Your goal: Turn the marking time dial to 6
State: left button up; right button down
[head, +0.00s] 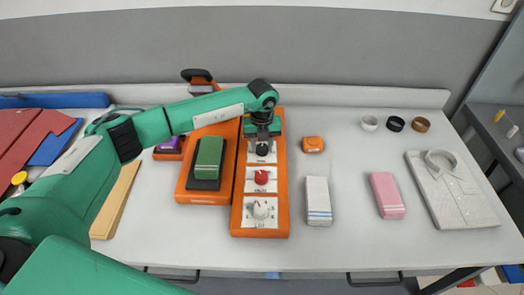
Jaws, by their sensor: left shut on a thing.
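An orange control panel (236,190) on the white table carries a column of dials on white plates. The nearest dial is white (260,211), the middle one is red (261,178) and the far one is black (262,151). Their labels and numbers are too small to read, so I cannot tell which is the marking time dial or its setting. My left gripper (263,141) points down at the far end of the panel and is shut on the black dial, partly hiding it. My right gripper is not in view.
Left of the panel, a green block (209,157) sits on a orange machine (206,196). To the right are an orange box (312,145), a striped towel (318,201), a pink towel (386,195), a folded shirt (455,200) and small rings. The right front table is clear.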

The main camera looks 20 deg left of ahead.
pick_arm(q)
jog(key=m+b, duration=0.2)
jog(key=shift+f+m, duration=0.1)
jog(key=shift+m, duration=0.3)
jog(key=shift+m+b, duration=0.6)
jog(key=shift+b, duration=0.1)
jog(key=o, duration=1)
jog(key=shift+r, duration=0.2)
